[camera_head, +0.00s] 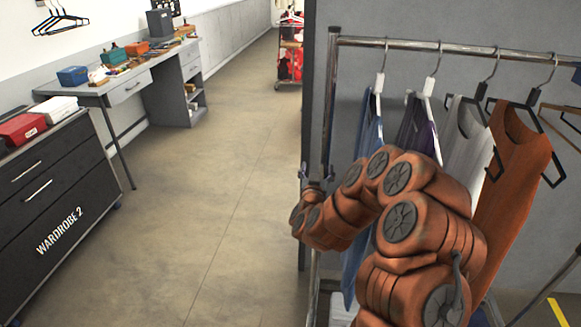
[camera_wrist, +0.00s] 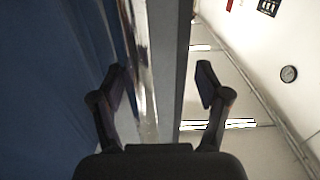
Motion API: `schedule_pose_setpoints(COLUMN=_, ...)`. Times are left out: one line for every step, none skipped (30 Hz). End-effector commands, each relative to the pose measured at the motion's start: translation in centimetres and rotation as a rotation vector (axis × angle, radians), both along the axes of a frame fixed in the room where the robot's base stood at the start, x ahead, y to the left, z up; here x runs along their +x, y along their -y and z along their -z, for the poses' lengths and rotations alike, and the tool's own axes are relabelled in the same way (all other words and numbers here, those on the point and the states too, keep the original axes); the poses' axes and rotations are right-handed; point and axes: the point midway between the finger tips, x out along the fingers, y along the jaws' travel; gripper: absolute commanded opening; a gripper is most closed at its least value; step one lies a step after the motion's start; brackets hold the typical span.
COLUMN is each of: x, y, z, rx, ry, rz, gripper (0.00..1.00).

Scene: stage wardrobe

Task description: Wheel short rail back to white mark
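A chrome clothes rail (camera_head: 400,44) stands at the right in the head view, hung with blue, purple, pale grey and rust garments. My gripper (camera_head: 316,182) is at its left upright, about mid-height, partly hidden by my arm. In the wrist view the shiny upright (camera_wrist: 140,60) runs between my open fingers (camera_wrist: 163,80), nearer the left finger. I see a gap on both sides and cannot tell whether either finger touches it. No white floor mark can be made out. The rail's base is mostly hidden by my arm and the frame edge.
A grey partition (camera_head: 460,75) stands behind the rail. A black WARDROBE 2 cabinet (camera_head: 75,205) and a grey workbench (camera_head: 125,90) line the left. Another rack with red items (camera_head: 290,58) stands far back. The floor between is clear. A yellow floor stripe (camera_head: 557,311) shows at lower right.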

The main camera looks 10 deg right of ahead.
Motion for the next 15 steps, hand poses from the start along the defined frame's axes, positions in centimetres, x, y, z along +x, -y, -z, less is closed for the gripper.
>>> schedule_pose_setpoints(x=0.1, y=-0.5, z=-0.1, rx=0.0, ry=0.0, rz=-0.004, gripper=0.71)
schedule_pose_setpoints(x=0.2, y=-0.7, z=-0.1, rx=0.0, ry=0.0, rz=-0.004, gripper=0.71)
schedule_pose_setpoints(x=0.3, y=-0.9, z=-0.1, rx=0.0, ry=0.001, rz=-0.004, gripper=0.71)
schedule_pose_setpoints(x=0.4, y=-1.1, z=-0.1, rx=0.0, ry=0.001, rz=-0.004, gripper=0.71)
schedule_pose_setpoints(x=0.5, y=-1.3, z=-0.1, rx=-0.001, ry=0.002, rz=-0.004, gripper=0.71)
schedule_pose_setpoints(x=0.6, y=-1.5, z=-0.2, rx=-0.001, ry=0.002, rz=-0.004, gripper=0.71)
schedule_pose_setpoints(x=0.6, y=-1.7, z=-0.2, rx=0.0, ry=0.003, rz=-0.004, gripper=0.71)
schedule_pose_setpoints(x=0.7, y=-1.9, z=-0.2, rx=0.0, ry=0.003, rz=-0.004, gripper=0.71)
schedule_pose_setpoints(x=0.8, y=-2.1, z=-0.2, rx=0.0, ry=0.003, rz=-0.003, gripper=0.71)
schedule_pose_setpoints(x=0.8, y=-2.3, z=-0.2, rx=0.0, ry=0.003, rz=-0.003, gripper=0.71)
schedule_pose_setpoints(x=0.9, y=-2.5, z=-0.2, rx=0.0, ry=0.003, rz=-0.004, gripper=0.71)
schedule_pose_setpoints(x=1.0, y=-2.8, z=-0.2, rx=0.0, ry=0.003, rz=-0.004, gripper=0.71)
schedule_pose_setpoints(x=1.0, y=-2.9, z=-0.2, rx=0.0, ry=0.003, rz=-0.004, gripper=0.71)
schedule_pose_setpoints(x=1.1, y=-3.1, z=-0.2, rx=-0.001, ry=0.003, rz=-0.005, gripper=0.71)
schedule_pose_setpoints(x=1.2, y=-3.4, z=-0.1, rx=-0.001, ry=0.002, rz=-0.005, gripper=0.71)
